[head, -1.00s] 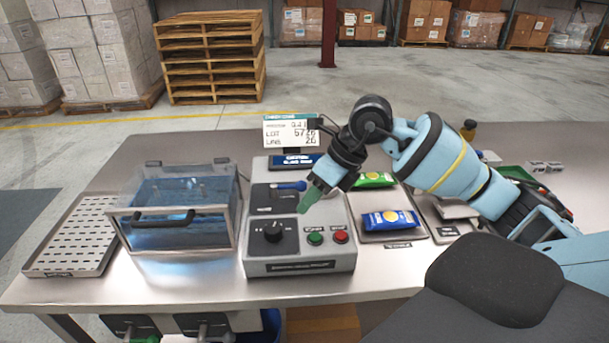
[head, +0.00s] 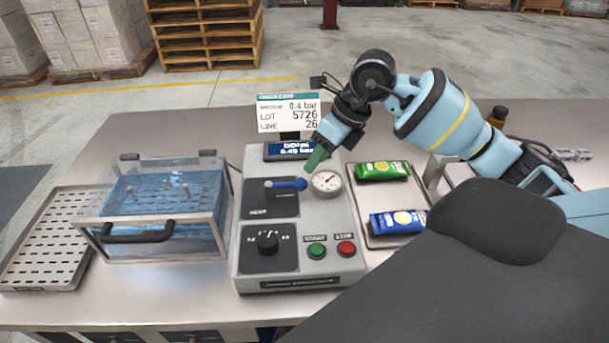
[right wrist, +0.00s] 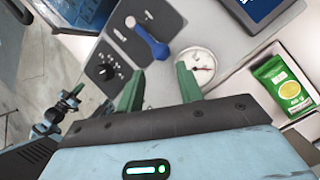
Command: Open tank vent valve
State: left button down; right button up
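The vent valve appears to be the blue-handled lever (head: 289,184) on the grey control box (head: 300,268). Its handle points right, towards the round gauge (head: 326,182). The lever also shows in the right wrist view (right wrist: 151,42). The clear tank (head: 165,238), holding blue liquid, stands left of the box. My right gripper (head: 316,160) hangs over the box, by the gauge and display. Its green fingers (right wrist: 158,82) are apart with nothing between them, and the lever lies beyond their tips. My left gripper is not in the head view.
The box also has a black knob (head: 267,243), a green button (head: 316,251) and a red button (head: 346,248). A display (head: 290,150) and a card (head: 288,112) stand behind. A perforated tray (head: 45,240) is at left, green and blue packets (head: 398,222) at right.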

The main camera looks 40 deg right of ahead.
aim_at(303, 179)
jog(key=x, duration=0.7)
jog(key=shift+w+f, duration=0.1)
jog(key=shift+f, duration=0.05)
jog(key=shift+c, duration=0.5)
grip_shut()
